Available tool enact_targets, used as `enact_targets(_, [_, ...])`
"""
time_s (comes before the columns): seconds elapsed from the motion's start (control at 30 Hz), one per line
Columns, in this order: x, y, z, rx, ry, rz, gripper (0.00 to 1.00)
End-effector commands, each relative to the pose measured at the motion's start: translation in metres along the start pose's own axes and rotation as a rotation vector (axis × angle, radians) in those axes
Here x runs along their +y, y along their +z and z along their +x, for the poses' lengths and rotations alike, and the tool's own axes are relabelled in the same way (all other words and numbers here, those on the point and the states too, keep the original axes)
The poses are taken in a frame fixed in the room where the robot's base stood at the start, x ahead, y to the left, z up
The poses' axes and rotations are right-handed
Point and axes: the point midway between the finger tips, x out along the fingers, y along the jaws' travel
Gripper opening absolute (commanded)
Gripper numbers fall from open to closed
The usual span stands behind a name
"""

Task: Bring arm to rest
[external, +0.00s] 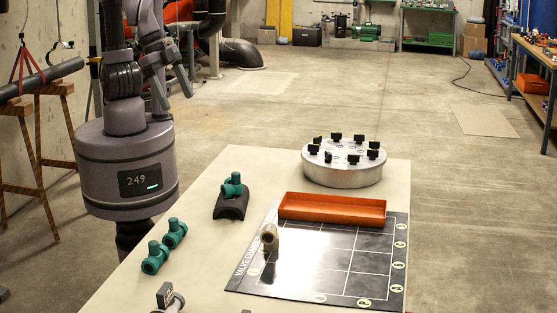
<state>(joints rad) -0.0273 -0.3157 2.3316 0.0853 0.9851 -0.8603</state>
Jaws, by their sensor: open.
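My arm is folded up at the left of the external view, above my round grey base marked 249. My gripper (170,90) hangs beside the arm's upper links, with its jaws apart and nothing seen between them. It is left of the table (190,198) and clear of everything on it.
On the table are a silver round flange (342,172) with several black clamps, an orange tray (332,207), a black gridded board (320,262) with a beige fitting (270,238), and teal fittings (154,258), one on a black saddle (231,204). The floor behind is open.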

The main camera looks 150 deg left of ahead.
Motion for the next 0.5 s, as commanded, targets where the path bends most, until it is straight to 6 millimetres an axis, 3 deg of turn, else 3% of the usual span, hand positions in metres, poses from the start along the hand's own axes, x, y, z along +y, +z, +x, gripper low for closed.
enact_targets(0.03, [-0.003,0.017,-0.018,0.052,0.040,0.171,0.74])
enact_targets(0.1, [-0.005,0.040,-0.034,0.119,0.078,0.424,0.74])
enact_targets(0.2, [-0.006,0.060,-0.044,0.189,0.097,0.661,0.74])
enact_targets(0.3, [-0.006,0.068,-0.046,0.216,0.101,0.755,0.74])
enact_targets(0.5, [-0.006,0.068,-0.046,0.217,0.100,0.765,0.74])
